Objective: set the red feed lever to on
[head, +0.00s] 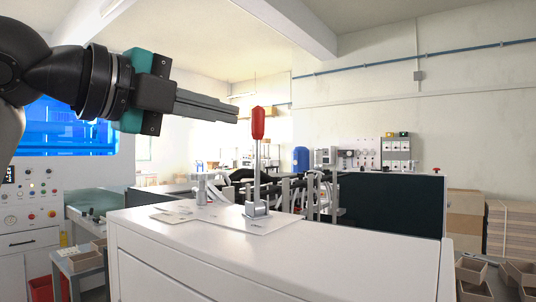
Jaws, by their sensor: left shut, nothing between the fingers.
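The red feed lever (258,124) has a red grip on a thin metal rod. The rod stands about upright from a small metal base on a light plate (275,222) on top of a white cabinet (340,240). My left gripper (236,114) comes in from the left, shut and empty. Its fingertips point right and end just left of the red grip, at about its height. I cannot tell whether they touch it. The plate's markings are too small to read. My right gripper is not in view.
A dark-sided machine (390,203) with a red button stands behind the cabinet. A control panel (28,205) with buttons is at the left. Open cardboard boxes (472,270) lie at the lower right. The cabinet top right of the lever is clear.

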